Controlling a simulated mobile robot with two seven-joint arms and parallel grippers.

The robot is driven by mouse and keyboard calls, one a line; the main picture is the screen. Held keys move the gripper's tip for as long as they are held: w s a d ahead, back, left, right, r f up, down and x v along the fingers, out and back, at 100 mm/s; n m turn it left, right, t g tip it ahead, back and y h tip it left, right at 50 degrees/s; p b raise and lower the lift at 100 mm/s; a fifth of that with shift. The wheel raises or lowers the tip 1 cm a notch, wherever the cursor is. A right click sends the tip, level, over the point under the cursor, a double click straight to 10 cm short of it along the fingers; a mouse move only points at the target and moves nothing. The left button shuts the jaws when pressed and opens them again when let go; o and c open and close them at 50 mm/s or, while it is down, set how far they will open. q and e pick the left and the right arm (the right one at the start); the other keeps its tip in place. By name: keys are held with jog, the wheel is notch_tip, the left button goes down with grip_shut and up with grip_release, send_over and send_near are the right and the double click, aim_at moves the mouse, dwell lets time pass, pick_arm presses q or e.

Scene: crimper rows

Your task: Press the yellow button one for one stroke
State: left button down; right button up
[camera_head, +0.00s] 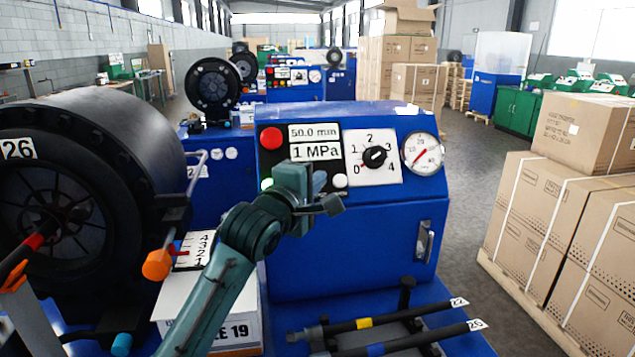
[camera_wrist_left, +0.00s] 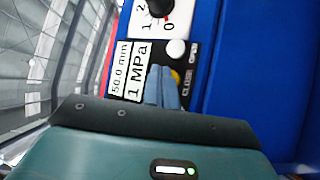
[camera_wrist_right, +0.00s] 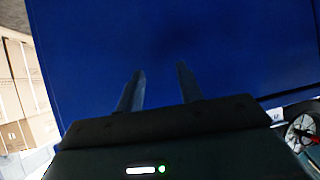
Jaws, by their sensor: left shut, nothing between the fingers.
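The yellow button (camera_wrist_left: 176,76) shows in the left wrist view on the black strip of the control panel, between a white button (camera_wrist_left: 176,48) and the CLOSE label, partly covered by my left fingers. In the head view it is hidden behind my left gripper (camera_head: 318,182). My left gripper (camera_wrist_left: 161,70) is shut and empty, its fingertips at the panel right by the yellow button. I cannot tell whether they touch it. The white button (camera_head: 340,181) is just right of it in the head view. My right gripper (camera_wrist_right: 160,70) is open and empty, facing a plain blue surface.
The blue machine (camera_head: 350,245) carries a red button (camera_head: 271,138), a dial (camera_head: 374,157) and a gauge (camera_head: 423,153). A large black drum (camera_head: 110,140) stands left. Marked rods (camera_head: 380,322) lie in front. Stacked cartons (camera_head: 565,240) stand right, past a clear aisle.

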pick_arm(q)
jog(key=shift+w+f, duration=0.1)
jog(key=shift+w, duration=0.05)
dwell(0.5)
jog(key=shift+w+a+f, duration=0.1)
jog(key=shift+w+f, duration=0.05)
jog(key=shift+w, duration=0.05)
jog(key=shift+w+f, duration=0.3)
jog(key=shift+w, duration=0.1)
dwell(1.0)
jog(key=shift+p, duration=0.3)
jog(key=shift+s+r+p, duration=0.5)
jog(key=shift+s+p, duration=0.25)
jog(key=shift+p, duration=0.05)
